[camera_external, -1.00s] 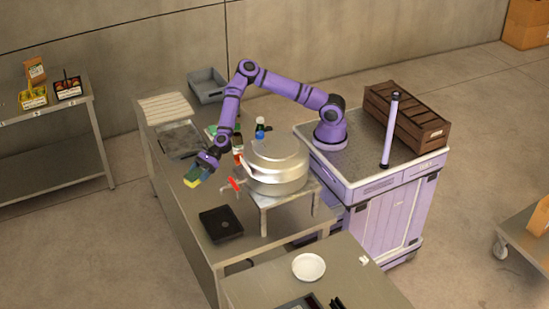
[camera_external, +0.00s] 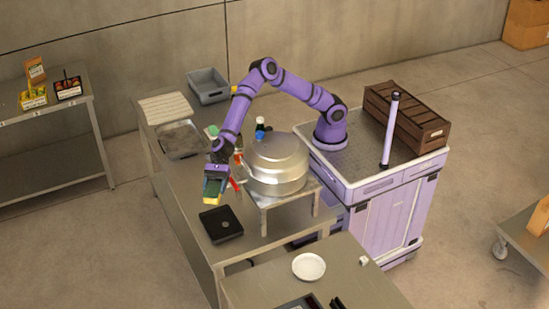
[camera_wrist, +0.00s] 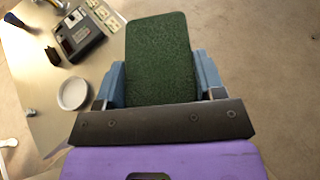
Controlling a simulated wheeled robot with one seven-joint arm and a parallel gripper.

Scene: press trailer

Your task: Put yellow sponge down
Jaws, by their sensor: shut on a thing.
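The yellow sponge (camera_external: 211,197) is held in my gripper (camera_external: 214,182), above the metal table, left of the big pot. In the wrist view the sponge's dark green side (camera_wrist: 160,60) faces the camera, between the two blue fingers of my gripper (camera_wrist: 160,85). The fingers are shut on it, one on each side. The sponge appears clear of the table top, but its exact height is hard to tell.
A metal pot (camera_external: 277,165) stands on a small stand right of my gripper. A black tray (camera_external: 221,224) lies just below it in the picture. A grey tray (camera_external: 181,139) and bottles (camera_external: 260,128) stand farther back. A white plate (camera_external: 309,267) is on the front table.

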